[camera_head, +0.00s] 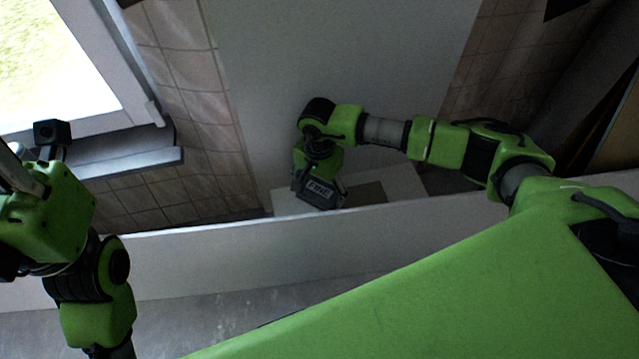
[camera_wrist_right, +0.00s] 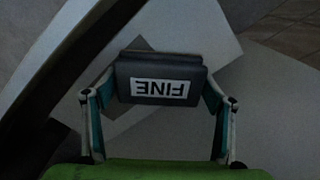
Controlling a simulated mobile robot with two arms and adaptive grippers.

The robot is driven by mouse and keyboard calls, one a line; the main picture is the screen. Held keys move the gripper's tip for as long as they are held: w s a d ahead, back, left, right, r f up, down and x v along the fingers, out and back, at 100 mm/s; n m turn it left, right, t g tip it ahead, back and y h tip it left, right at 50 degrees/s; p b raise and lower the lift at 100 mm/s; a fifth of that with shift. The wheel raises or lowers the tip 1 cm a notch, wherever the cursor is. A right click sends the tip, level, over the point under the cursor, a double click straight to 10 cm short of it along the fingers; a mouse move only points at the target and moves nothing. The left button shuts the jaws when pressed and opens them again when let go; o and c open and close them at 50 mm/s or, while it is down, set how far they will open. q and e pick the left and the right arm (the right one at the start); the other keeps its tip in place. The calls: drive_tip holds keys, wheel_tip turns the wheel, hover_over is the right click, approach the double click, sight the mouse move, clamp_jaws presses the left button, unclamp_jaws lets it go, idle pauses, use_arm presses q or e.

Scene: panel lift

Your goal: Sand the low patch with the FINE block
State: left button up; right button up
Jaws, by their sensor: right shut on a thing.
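The FINE block (camera_head: 318,190) is a dark grey block with a white label. It also shows in the wrist view (camera_wrist_right: 160,86), its label upside down there. My right gripper (camera_wrist_right: 157,92) is shut on it, one finger at each end. In the head view my right gripper (camera_head: 318,178) holds the block low, behind the long pale board. A dark grey-brown patch (camera_head: 372,194) shows on a pale surface just right of the block. Whether the block touches that surface I cannot tell. My left arm (camera_head: 50,215) is at the left edge, its fingers not clear.
A long pale board (camera_head: 250,260) runs across in front of the block and hides what is low behind it. A tall grey panel (camera_head: 340,60) stands behind. A window with a sill (camera_head: 120,155) and tiled wall (camera_head: 190,80) are at the left.

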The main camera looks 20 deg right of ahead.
drive_tip(key=shift+r+p, duration=0.75)
drive_tip(key=shift+r, duration=0.75)
